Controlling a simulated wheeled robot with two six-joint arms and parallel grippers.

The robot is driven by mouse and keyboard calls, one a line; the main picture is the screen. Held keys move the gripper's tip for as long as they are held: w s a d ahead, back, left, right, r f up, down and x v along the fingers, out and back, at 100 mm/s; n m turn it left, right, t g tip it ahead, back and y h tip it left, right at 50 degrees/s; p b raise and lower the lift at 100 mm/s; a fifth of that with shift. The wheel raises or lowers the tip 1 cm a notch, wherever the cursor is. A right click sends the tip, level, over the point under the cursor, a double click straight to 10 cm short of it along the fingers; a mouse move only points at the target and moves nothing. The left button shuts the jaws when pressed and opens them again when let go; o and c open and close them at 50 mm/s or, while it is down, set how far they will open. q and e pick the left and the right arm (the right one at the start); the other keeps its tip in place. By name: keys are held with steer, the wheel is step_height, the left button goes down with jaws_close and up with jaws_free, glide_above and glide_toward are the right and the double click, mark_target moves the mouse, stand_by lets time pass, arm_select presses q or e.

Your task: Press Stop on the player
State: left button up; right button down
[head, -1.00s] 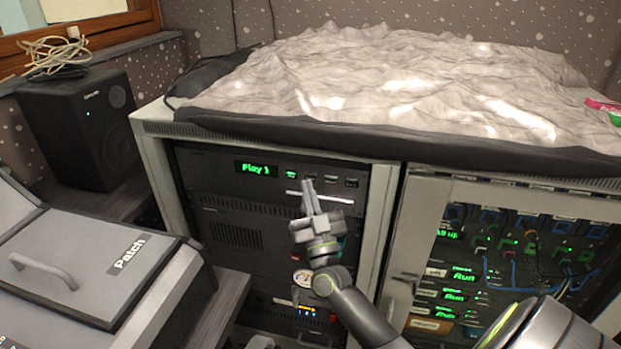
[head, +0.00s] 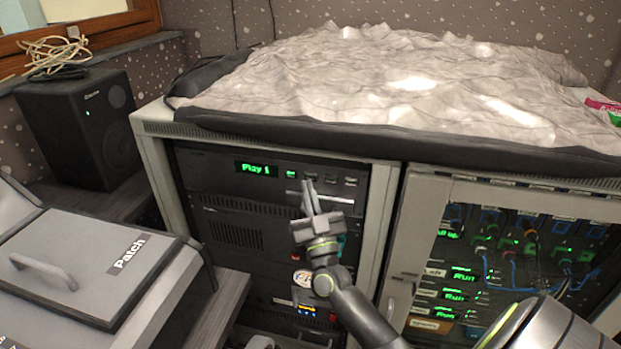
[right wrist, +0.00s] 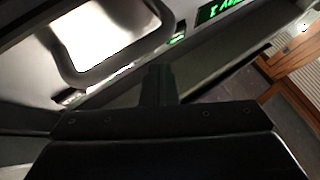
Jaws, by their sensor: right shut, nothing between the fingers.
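The player (head: 215,170) is the dark unit at the top of the left rack, with a green display (head: 256,169) reading "Play 1". To the right of the display is a row of small buttons, the first lit green (head: 291,174) and the others dark; their labels are too small to read. My right gripper (head: 309,182) is shut and empty, its fingertips at the second button (head: 311,177). I cannot tell whether they touch it. In the right wrist view the closed fingers (right wrist: 158,85) point toward the panel, with part of the green display (right wrist: 220,8) above. My left gripper is out of view.
Below the player are more rack units (head: 235,235). A second rack with cables and green "Run" displays (head: 463,275) stands to the right. A crumpled grey cover (head: 380,85) lies on top. A "Patch" box (head: 95,270) and a speaker (head: 80,130) are at the left.

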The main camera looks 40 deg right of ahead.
stand_by(0.5)
steer(key=shift+w+d, duration=0.15)
steer(key=shift+w+d+p, duration=0.15)
steer(key=shift+d+p, duration=0.05)
steer(key=shift+p, duration=0.1)
steer(key=shift+w+d, duration=0.2)
stand_by(0.5)
steer(key=shift+s+a, duration=0.1)
steer(key=shift+a, duration=0.05)
steer(key=shift+s+a+p, duration=0.4)
steer(key=shift+p, duration=0.05)
stand_by(0.4)
